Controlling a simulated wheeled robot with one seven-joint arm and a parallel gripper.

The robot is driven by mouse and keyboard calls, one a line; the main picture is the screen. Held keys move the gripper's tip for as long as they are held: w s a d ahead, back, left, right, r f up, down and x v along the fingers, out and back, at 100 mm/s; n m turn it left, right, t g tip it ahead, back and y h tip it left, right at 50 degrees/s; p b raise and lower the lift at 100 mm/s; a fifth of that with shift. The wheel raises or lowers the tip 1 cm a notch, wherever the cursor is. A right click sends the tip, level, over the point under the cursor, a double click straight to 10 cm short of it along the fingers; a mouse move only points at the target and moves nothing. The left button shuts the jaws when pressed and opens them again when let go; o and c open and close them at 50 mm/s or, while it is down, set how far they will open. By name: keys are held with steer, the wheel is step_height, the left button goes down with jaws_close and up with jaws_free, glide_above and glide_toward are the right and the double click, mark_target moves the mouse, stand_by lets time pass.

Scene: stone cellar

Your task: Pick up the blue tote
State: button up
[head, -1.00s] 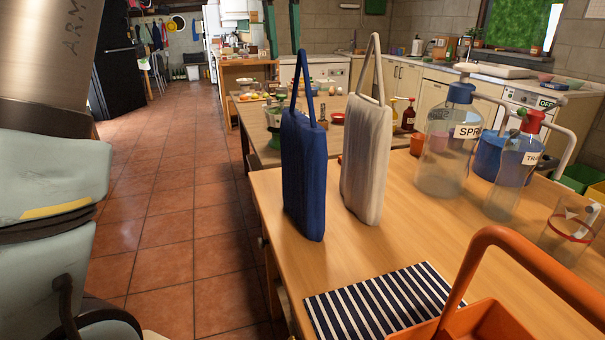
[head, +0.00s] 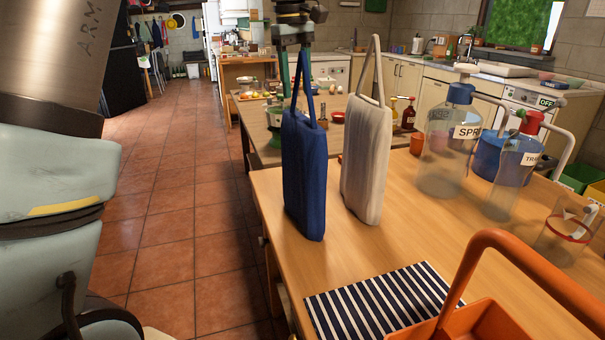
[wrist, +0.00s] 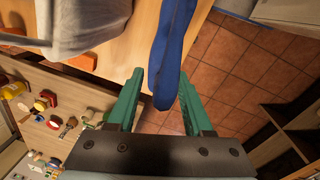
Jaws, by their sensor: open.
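The blue tote (head: 304,175) stands upright on the wooden table, its loop handle pointing up. My gripper (head: 294,62) is above it, pointing down, with its green fingers at the height of the handle. In the wrist view my gripper (wrist: 161,84) is open, and the blue handle (wrist: 166,88) passes between the two fingers, nearer the right one. I cannot tell whether either finger touches it. The tote is still standing on the table.
A cream tote (head: 366,165) stands close to the right of the blue one. A striped cloth (head: 380,300) and an orange basket (head: 490,325) are in front. Clear bottles (head: 447,150) stand at the right. A second table (head: 265,140) with small items is behind. Tiled floor is open on the left.

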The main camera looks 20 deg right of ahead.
steer(key=shift+f, duration=0.3)
steer(key=shift+c, duration=0.3)
jaws_close()
stand_by(0.9)
